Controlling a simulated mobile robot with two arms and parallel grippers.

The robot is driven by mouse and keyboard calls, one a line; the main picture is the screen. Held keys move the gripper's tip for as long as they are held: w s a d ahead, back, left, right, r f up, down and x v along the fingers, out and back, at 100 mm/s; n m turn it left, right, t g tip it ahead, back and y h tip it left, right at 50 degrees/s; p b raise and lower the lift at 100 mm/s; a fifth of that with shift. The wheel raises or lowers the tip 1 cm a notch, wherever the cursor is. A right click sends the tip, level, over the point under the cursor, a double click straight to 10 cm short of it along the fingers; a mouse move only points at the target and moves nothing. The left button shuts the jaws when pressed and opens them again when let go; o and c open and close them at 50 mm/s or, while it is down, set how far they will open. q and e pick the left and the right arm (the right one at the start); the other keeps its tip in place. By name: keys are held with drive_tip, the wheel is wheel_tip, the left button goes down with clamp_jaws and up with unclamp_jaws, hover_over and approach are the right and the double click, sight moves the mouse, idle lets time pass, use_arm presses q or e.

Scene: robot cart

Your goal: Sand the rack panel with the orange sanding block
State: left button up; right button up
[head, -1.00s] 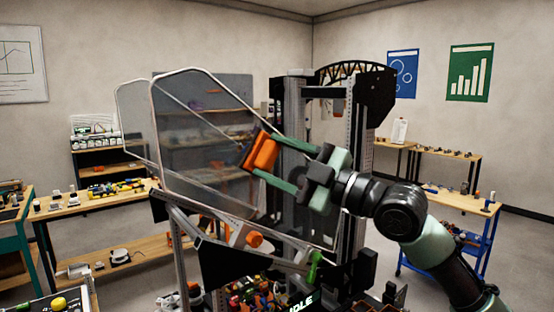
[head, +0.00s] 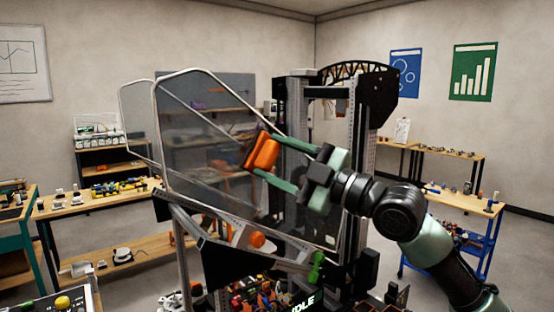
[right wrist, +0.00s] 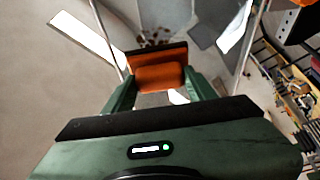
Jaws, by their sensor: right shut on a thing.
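The orange sanding block (head: 264,153), with a dark face toward the panel, is between the fingers of my right gripper (head: 268,155), which is shut on it. It also shows in the right wrist view (right wrist: 160,76), held between the two green fingers. A clear, light-rimmed panel (head: 190,112) stands tilted on the rack, to the left of the block. The block's dark face is at or very near the panel; I cannot tell if they touch. My left gripper is not in view.
A dark metal rack column (head: 292,110) stands behind my right gripper. A second clear panel (head: 133,105) is at the left. Loose parts (head: 262,291) lie below. A blue cart (head: 460,214) is at the right, and a wooden bench (head: 100,196) at the left.

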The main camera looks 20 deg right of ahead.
sight(263, 150)
idle(0.5)
drive_tip(key=shift+s+a+r+p, duration=0.3)
drive_tip(key=shift+a+r+p, duration=0.5)
drive_tip(key=shift+p, duration=0.25)
drive_tip(key=shift+s+a+r+p, duration=0.15)
drive_tip(key=shift+a+p, duration=0.1)
drive_tip(key=shift+a, duration=0.1)
drive_tip(key=shift+s+a+r+p, duration=0.1)
drive_tip(key=shift+a+r+p, duration=0.1)
drive_tip(key=shift+a, duration=0.15)
drive_tip(key=shift+f, duration=0.1)
drive_tip(key=shift+w+d+f+b, duration=0.3)
drive_tip(key=shift+d+f+b, duration=0.25)
drive_tip(key=shift+d, duration=0.2)
drive_tip(key=shift+w+d+f+b, duration=0.25)
drive_tip(key=shift+d+f+b, duration=0.3)
drive_tip(key=shift+d, duration=0.15)
drive_tip(key=shift+w+d+f, duration=0.15)
drive_tip(key=shift+d, duration=0.25)
